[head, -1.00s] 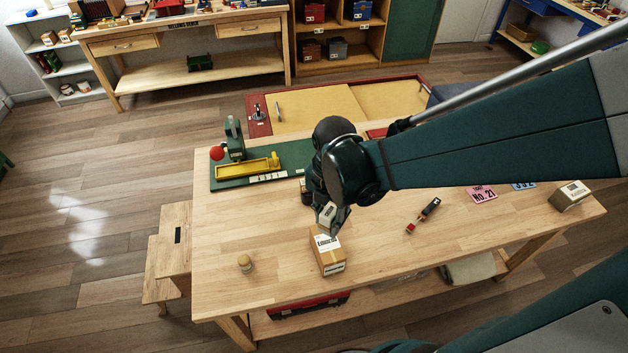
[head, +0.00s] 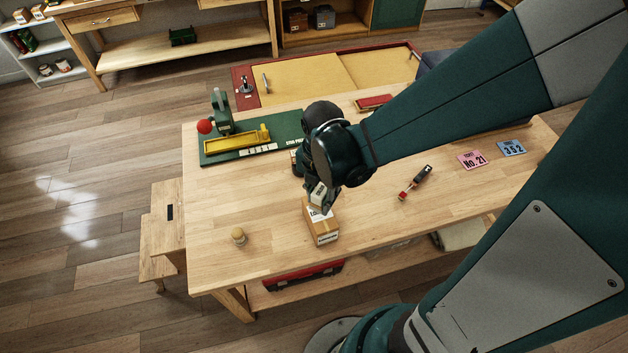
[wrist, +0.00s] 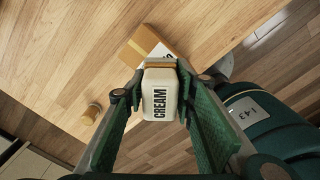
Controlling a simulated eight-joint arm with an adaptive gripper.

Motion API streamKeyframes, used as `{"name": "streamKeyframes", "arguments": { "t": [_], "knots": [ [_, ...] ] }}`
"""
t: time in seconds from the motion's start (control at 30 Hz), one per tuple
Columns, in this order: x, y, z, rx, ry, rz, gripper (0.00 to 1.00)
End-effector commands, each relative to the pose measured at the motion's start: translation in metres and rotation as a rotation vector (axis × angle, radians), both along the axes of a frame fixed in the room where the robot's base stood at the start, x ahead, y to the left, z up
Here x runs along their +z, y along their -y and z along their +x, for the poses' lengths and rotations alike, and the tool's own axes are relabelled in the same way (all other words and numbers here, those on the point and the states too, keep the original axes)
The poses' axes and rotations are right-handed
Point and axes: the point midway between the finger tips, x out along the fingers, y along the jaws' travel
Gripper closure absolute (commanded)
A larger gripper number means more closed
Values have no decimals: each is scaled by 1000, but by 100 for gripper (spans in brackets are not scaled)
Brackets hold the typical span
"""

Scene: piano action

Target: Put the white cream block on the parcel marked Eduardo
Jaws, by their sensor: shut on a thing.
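My gripper (head: 318,200) is shut on the white cream block (head: 318,193). In the wrist view the block (wrist: 160,92) sits between the green fingers, with its CREAM label facing the camera and a tan band at its far end. The cardboard parcel (head: 325,230) stands on the bench just below the gripper in the head view. The block overlaps the parcel's upper face there and hides part of its white name label. Whether they touch is unclear. In the wrist view the parcel (wrist: 142,42) lies beyond the block, its label mostly hidden.
A wooden bench (head: 275,210) carries a small round wooden piece (head: 239,236) left of the parcel and a red-and-black tool (head: 415,182) to the right. A green board with a yellow tray (head: 237,140) lies behind. Pink (head: 471,160) and blue (head: 512,148) plates lie at right.

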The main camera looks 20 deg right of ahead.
Motion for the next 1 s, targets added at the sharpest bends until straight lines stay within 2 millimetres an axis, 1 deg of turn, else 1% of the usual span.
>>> {"name": "streamKeyframes", "arguments": {
  "t": [0.5,1.0],
  "knots": [
    [-37,0,0,0,0,0,88],
    [-42,0,0,0,0,0,88]
  ]
}}
